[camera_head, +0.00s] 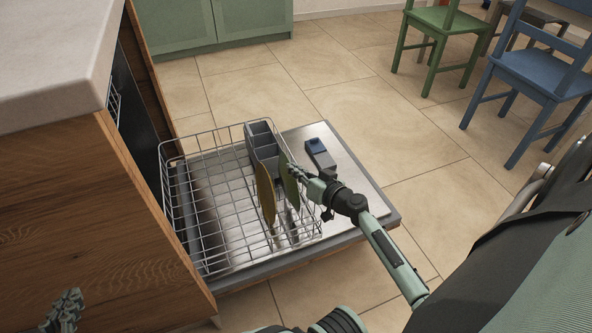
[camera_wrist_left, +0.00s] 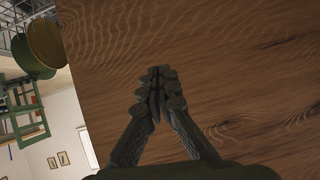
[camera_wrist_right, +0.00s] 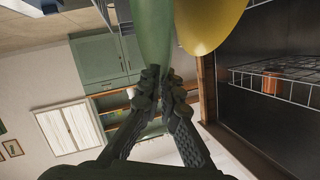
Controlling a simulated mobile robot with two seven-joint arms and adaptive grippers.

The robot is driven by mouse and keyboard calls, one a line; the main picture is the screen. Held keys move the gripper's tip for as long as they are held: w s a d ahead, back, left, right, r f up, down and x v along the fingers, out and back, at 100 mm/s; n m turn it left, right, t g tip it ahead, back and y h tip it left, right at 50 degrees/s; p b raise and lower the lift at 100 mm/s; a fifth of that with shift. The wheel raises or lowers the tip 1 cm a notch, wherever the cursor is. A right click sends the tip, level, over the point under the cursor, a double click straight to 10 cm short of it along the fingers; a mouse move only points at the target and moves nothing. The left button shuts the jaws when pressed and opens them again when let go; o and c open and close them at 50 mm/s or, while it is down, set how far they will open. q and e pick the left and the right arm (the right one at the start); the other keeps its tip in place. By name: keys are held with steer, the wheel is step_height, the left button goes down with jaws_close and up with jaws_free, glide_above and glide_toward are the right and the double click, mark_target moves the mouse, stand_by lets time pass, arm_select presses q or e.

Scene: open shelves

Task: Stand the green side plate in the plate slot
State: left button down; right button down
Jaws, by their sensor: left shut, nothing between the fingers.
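The green side plate (camera_head: 289,183) is upright, nearly edge-on, at the right side of the wire dish rack (camera_head: 212,200). It is to the right of a yellow plate (camera_head: 265,192) that also stands upright in the rack. My right gripper (camera_head: 298,173) reaches in from the right and is shut on the green plate's edge; in the right wrist view the green plate (camera_wrist_right: 152,28) runs into the fingertips. The plate's lower edge and the slot under it are hard to make out. My left gripper (camera_head: 66,309) is shut and empty at the lower left, before the wooden panel (camera_wrist_left: 220,80).
The rack rests on the open dishwasher door (camera_head: 352,182). A grey cutlery basket (camera_head: 263,143) stands at its far right corner. The left part of the rack is empty. A counter (camera_head: 50,60) borders the left. Green (camera_head: 438,25) and blue (camera_head: 535,85) chairs stand far off.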

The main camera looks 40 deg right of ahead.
arm_select(q)
steer(key=d+r+t+h, duration=0.1)
steer(key=d+r, duration=0.1)
steer(key=w+d+r+t+b, duration=0.1)
steer(key=d+r, duration=0.1)
steer(key=shift+w+r+t+h, duration=0.15)
steer(key=shift+r+t+h, duration=0.15)
steer(key=shift+h, duration=0.1)
steer(key=shift+d+r+m+t+h+b, duration=0.15)
steer(key=shift+d+r+t, duration=0.2)
steer(key=shift+r, duration=0.3)
steer(key=shift+d+r+m+t+h+b, duration=0.1)
steer(key=shift+d+r+t+h, duration=0.1)
steer(key=shift+d+r+t, duration=0.3)
steer(key=shift+d+r+m+t+h+b, duration=0.15)
steer(key=shift+d+r, duration=0.1)
steer(key=shift+r, duration=0.5)
arm_select(e)
steer(key=shift+f, duration=0.8)
steer(key=c, duration=1.6)
jaws_free()
steer(key=shift+c, duration=0.2)
steer(key=shift+f, duration=0.1)
steer(key=v, duration=1.2)
